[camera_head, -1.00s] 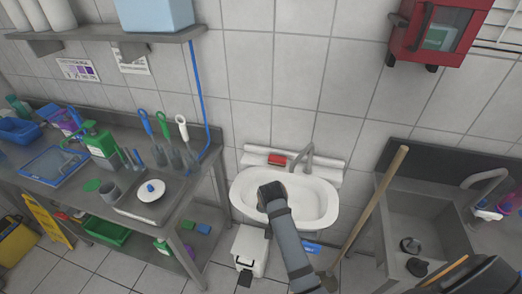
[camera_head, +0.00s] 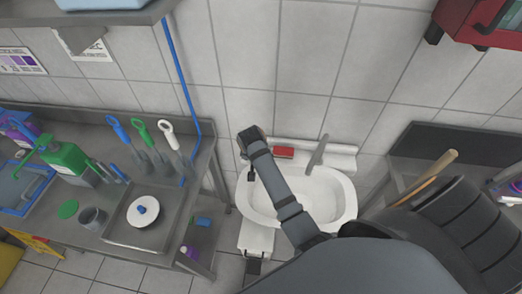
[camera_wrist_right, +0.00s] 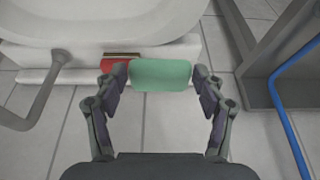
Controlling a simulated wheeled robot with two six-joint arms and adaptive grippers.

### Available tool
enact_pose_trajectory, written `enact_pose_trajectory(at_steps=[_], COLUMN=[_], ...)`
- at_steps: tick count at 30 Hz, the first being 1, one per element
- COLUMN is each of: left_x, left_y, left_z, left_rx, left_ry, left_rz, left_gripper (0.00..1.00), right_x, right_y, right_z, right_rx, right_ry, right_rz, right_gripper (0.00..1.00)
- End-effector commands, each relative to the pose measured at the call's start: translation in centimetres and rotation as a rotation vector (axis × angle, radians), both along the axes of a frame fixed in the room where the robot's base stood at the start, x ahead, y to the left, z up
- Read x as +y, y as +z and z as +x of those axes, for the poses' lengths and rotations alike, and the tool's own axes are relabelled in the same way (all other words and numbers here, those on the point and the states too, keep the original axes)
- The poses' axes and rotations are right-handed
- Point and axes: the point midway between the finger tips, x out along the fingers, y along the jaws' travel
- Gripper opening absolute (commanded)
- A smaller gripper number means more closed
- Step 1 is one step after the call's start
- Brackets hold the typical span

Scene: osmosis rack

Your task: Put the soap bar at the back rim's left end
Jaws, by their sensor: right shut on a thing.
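The soap bar (camera_wrist_right: 160,75) is a green rounded block, seen in the right wrist view. My right gripper (camera_wrist_right: 161,82) is shut on it, one finger at each end. In that view the bar overlaps the end of the sink's white back rim (camera_wrist_right: 187,48); whether it touches the rim I cannot tell. In the head view my right gripper (camera_head: 246,165) is at the left end of the back rim (camera_head: 335,150), and the wrist hides the bar. My left gripper is not in view.
A red block (camera_head: 284,152) lies on the back rim beside my wrist, left of the tap (camera_head: 318,150). The white basin (camera_head: 325,200) is below my forearm. A steel counter (camera_head: 190,185) with tools stands to the left. A wooden handle (camera_head: 430,175) leans at the right.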

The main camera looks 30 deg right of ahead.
Motion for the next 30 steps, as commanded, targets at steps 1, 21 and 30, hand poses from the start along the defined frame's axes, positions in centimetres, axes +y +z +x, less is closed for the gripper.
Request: enact_pose_trajectory(at_steps=[1, 21, 30], left_x=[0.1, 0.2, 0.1], left_y=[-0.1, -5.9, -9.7], left_z=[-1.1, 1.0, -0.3], left_rx=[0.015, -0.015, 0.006], left_ry=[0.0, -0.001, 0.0], left_rz=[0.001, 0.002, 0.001], left_gripper=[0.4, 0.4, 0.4], right_x=[-1.0, -5.7, -5.9], right_y=[-0.5, -8.2, -11.0], right_z=[1.4, 9.6, 10.0], right_rx=[-0.002, -0.003, -0.001], right_ry=[0.001, 0.0, 0.0], right_rz=[-0.007, 0.001, 0.0], right_gripper=[0.32, 0.32, 0.32])
